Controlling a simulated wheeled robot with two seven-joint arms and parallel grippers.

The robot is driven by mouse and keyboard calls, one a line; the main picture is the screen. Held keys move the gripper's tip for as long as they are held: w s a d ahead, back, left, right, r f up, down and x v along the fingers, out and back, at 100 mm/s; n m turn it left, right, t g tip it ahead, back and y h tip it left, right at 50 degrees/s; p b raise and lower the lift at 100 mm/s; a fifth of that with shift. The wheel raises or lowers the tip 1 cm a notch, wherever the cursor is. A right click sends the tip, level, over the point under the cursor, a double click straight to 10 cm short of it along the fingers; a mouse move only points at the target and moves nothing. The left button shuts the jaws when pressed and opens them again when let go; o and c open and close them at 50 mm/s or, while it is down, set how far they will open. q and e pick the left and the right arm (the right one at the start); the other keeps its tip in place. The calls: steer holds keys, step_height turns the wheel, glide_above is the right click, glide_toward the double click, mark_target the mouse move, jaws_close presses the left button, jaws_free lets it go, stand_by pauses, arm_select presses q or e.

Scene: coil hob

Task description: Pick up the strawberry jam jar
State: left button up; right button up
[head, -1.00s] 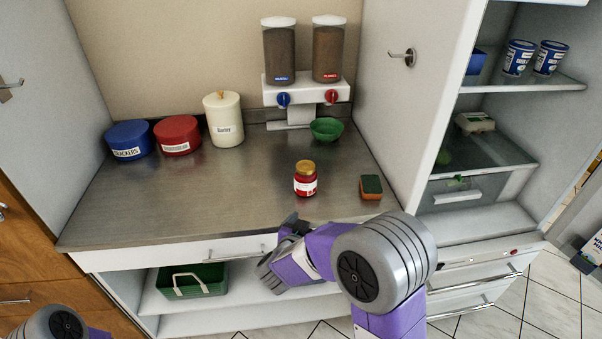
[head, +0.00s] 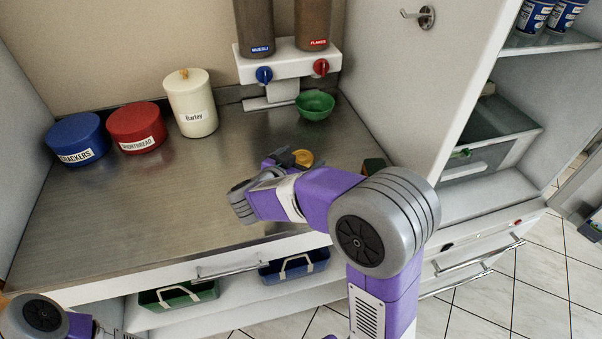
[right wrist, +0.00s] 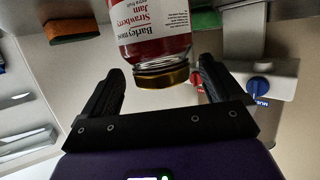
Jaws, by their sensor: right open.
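The strawberry jam jar stands on the steel counter. In the head view only its gold lid (head: 303,158) shows clearly, with the rest hidden behind my right arm. In the right wrist view the jar (right wrist: 157,35) appears upside down, with red jam, a white label and the gold lid nearest the camera. My right gripper (right wrist: 161,68) is open, with its fingertips on either side of the lid and gaps between them and the jar. In the head view the right gripper (head: 276,160) is at the jar, partly hidden by its wrist. Of my left arm only part shows at the bottom left.
A green and orange sponge (head: 374,166) lies right of the jar. A green bowl (head: 315,105) and dispenser stand (head: 288,63) are behind it. Barley (head: 191,103), shortbread (head: 137,127) and crackers (head: 77,139) canisters stand at left. The front left counter is clear.

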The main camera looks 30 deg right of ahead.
steer(key=shift+b+x, duration=0.5)
steer(key=shift+x, duration=1.1)
steer(key=shift+c, duration=0.2)
steer(key=shift+w, duration=0.1)
steer(key=c, duration=1.5)
